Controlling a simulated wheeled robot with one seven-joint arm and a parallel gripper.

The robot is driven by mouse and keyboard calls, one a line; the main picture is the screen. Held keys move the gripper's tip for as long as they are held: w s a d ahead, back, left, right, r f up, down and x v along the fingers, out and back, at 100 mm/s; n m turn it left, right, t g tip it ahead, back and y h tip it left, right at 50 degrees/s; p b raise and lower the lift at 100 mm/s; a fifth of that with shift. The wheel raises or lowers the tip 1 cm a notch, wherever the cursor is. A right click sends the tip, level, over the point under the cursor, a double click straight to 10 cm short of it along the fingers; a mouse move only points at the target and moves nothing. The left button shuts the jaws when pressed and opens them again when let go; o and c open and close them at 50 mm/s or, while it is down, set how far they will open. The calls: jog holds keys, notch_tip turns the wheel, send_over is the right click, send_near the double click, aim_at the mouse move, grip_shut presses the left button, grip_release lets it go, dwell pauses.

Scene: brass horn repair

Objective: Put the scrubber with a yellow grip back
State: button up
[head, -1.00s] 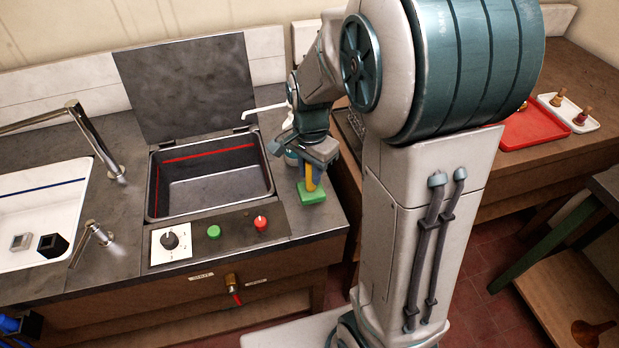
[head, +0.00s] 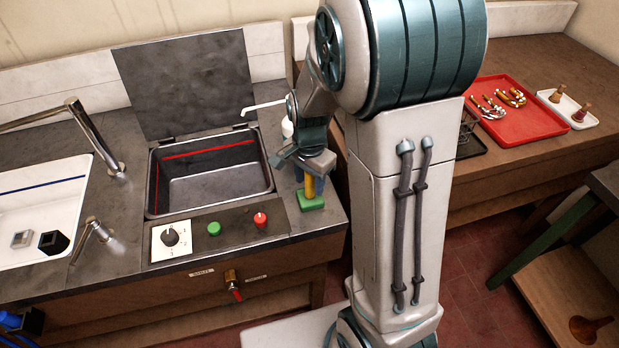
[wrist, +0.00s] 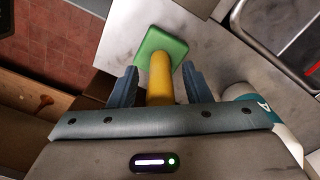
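The scrubber has a yellow grip (head: 309,184) and a green block base (head: 311,202). It stands upright on the grey counter to the right of the sunken tank, near the counter's right edge. In the wrist view the yellow grip (wrist: 160,78) rises between my fingers and the green base (wrist: 160,44) lies beyond them. My gripper (wrist: 160,88) is open around the grip, with a gap visible on both sides. In the head view my gripper (head: 310,172) is above the base, and its palm hides the top of the grip.
A white bottle (head: 288,128) with a thin spout stands close behind my gripper. The dark tank (head: 208,185) with its lid up is left, with a knob panel (head: 172,240) in front. A red tray (head: 530,125) of brass parts and a white tray (head: 575,118) are right.

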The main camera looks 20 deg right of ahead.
jog(key=shift+r, duration=0.1)
notch_tip(320, 180, up, 11)
jog(key=shift+r, duration=0.1)
jog(key=shift+s+r, duration=0.2)
jog(key=shift+r, duration=0.4)
jog(key=s+r+n+t, duration=0.1)
jog(key=s+n+t, duration=0.2)
jog(key=s+n, duration=0.8)
jog(key=s, duration=0.3)
jog(key=shift+r+t, duration=0.15)
jog(key=shift+t, duration=0.15)
jog(key=shift+d, duration=0.1)
